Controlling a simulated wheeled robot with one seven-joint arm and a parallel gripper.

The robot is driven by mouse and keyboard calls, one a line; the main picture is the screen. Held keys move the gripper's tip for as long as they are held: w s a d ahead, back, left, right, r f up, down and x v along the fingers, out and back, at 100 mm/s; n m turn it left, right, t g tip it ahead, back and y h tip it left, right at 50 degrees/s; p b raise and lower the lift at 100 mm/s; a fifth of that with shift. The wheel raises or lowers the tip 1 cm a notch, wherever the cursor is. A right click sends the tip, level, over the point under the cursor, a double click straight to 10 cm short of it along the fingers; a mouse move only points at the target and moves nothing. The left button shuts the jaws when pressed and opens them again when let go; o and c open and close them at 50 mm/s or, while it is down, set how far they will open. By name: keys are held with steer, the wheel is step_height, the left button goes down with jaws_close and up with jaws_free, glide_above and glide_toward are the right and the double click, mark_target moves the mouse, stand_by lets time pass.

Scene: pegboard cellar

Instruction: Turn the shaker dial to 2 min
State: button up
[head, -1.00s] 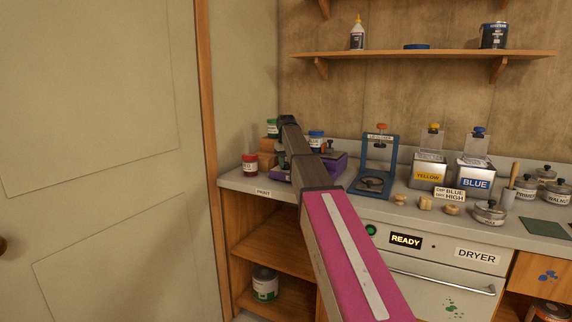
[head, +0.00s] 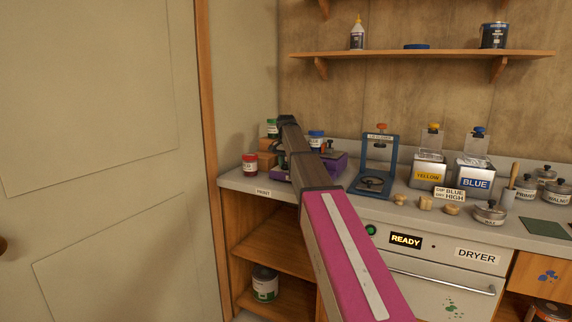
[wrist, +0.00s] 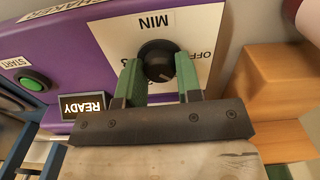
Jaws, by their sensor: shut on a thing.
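The shaker (wrist: 95,45) is a purple box with a white dial plate in the wrist view. Its black dial (wrist: 158,62) sits under the word MIN, with OFF at the right and a partly covered number at the left. My gripper (wrist: 160,75) is shut on the dial, one green finger on each side. The dial's exact setting is hard to read, as the fingers cover part of the scale. A green START button (wrist: 32,82) and a READY display (wrist: 86,104) are at the left. In the head view my arm hides much of the purple shaker (head: 331,163).
Wooden blocks (wrist: 275,85) stand close to the right of the dial in the wrist view. In the head view a red-labelled jar (head: 249,164) stands left of the shaker, and a blue-framed stand (head: 391,165) stands right of it.

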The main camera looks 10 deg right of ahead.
steer(key=m, duration=0.4)
steer(key=shift+m, duration=0.4)
steer(key=m, duration=0.3)
steer(key=shift+m, duration=0.3)
steer(key=m, duration=0.7)
steer(key=o, duration=0.9)
steer(key=shift+o, duration=0.2)
step_height(320, 180, up, 11)
